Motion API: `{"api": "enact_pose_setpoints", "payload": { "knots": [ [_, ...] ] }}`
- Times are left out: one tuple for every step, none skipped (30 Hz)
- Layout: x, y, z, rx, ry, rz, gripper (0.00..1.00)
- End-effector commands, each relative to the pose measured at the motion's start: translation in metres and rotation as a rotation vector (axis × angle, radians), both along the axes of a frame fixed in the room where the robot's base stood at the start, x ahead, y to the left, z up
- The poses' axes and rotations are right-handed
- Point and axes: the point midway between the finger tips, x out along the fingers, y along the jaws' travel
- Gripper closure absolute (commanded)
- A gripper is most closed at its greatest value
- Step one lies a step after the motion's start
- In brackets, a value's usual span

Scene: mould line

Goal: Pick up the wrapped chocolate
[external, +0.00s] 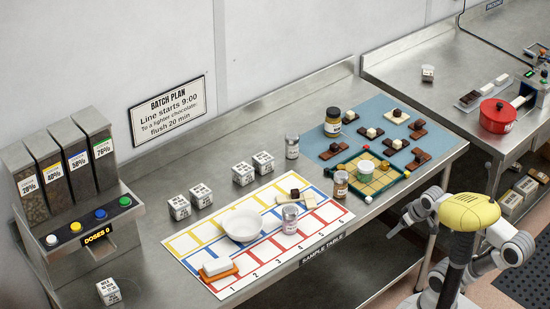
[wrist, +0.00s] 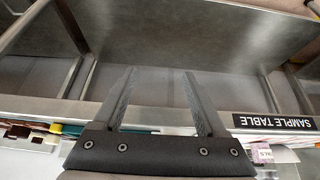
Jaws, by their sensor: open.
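I cannot tell for certain which piece is the wrapped chocolate. Dark and brown chocolate pieces with pale cubes on them, such as one piece (external: 417,130), lie on the blue mat (external: 322,148) at the right of the sample table in the external view. A pale and dark piece (external: 294,196) lies on the coloured grid sheet. In the wrist view my gripper (wrist: 160,75) is open with nothing between its fingers. It is at the table's front edge, facing the metal below, apart from the pieces.
The grid sheet (external: 194,240) holds a white bowl (external: 243,224), a jar (external: 290,219) and an orange-and-white block (external: 217,268). Several printed white cubes (external: 179,207) stand behind. A green-framed board (external: 347,188) is near the front edge. A dispenser (external: 70,180) stands left; a red pot (external: 497,116) is right.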

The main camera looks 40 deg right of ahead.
Motion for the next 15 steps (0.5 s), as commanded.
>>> {"api": "enact_pose_setpoints", "payload": {
  "knots": [
    [0.001,0.0,0.002,-0.003,0.001,0.003,0.26],
    [0.002,-0.001,0.005,-0.006,0.003,0.008,0.26],
    [0.004,-0.002,0.011,-0.014,0.007,0.018,0.26],
    [0.006,-0.003,0.016,-0.025,0.013,0.031,0.26],
    [0.009,-0.004,0.023,-0.036,0.021,0.049,0.26],
    [0.014,-0.006,0.034,-0.056,0.034,0.078,0.26],
    [0.019,-0.008,0.043,-0.075,0.045,0.104,0.26],
    [0.024,-0.011,0.054,-0.094,0.057,0.133,0.26],
    [0.032,-0.014,0.068,-0.122,0.075,0.179,0.26],
    [0.038,-0.017,0.077,-0.142,0.09,0.214,0.26],
    [0.044,-0.02,0.087,-0.162,0.106,0.252,0.26],
    [0.052,-0.024,0.099,-0.188,0.125,0.302,0.26],
    [0.059,-0.028,0.108,-0.206,0.14,0.341,0.26],
    [0.065,-0.031,0.117,-0.224,0.155,0.379,0.26],
    [0.074,-0.036,0.128,-0.246,0.174,0.431,0.26]
  ]
}}
